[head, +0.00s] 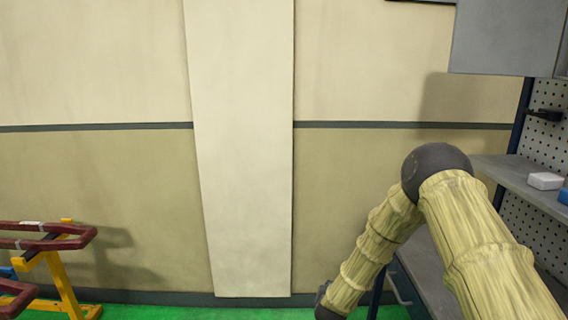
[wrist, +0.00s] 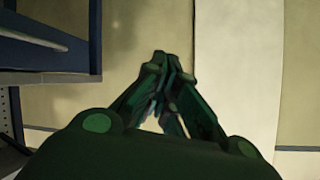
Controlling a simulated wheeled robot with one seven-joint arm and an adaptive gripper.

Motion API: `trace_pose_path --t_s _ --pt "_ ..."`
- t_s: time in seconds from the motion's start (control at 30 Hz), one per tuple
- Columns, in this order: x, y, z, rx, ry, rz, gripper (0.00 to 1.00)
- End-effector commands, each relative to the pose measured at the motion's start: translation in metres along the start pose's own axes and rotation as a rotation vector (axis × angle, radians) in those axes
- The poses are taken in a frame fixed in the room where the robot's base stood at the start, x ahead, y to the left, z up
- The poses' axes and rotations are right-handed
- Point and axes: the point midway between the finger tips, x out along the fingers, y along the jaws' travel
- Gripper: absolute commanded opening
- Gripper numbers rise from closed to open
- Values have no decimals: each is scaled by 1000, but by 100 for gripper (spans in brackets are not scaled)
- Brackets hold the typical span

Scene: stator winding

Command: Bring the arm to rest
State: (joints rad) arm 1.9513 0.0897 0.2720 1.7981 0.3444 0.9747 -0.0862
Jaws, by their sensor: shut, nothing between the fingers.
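My gripper (wrist: 161,62) shows in the wrist view, dark green, with its two fingertips together and nothing between them. Beyond the fingertips is only the beige wall. In the head view my arm, in a yellowish ribbed cover, is bent at a dark joint at the right and slopes down to the lower middle right. The gripper itself does not show in the head view.
A workbench with a grey shelf (head: 500,174) and pegboard (head: 548,95) stands at the right, close to my arm. A grey cabinet (head: 505,38) hangs above it. A yellow stand (head: 62,280) with dark red bars (head: 48,236) is at lower left. The middle is clear before the wall.

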Motion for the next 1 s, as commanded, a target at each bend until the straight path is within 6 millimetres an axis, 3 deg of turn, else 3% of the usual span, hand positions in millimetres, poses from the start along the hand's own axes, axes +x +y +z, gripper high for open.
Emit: trace_pose_path --t_s 0.03,0.2,0.37,0.5,0.67,0.8,1.0 --pt "-10 13 27 -25 -49 2 0" --pt "-48 55 107 -102 -208 5 0" --pt "-96 97 174 -165 -363 13 0" --pt "-146 134 226 -216 -502 22 0" --pt "-211 177 276 -266 -665 38 0" --pt "-274 212 311 -305 -810 54 0" --pt "-355 250 340 -342 -982 75 0"
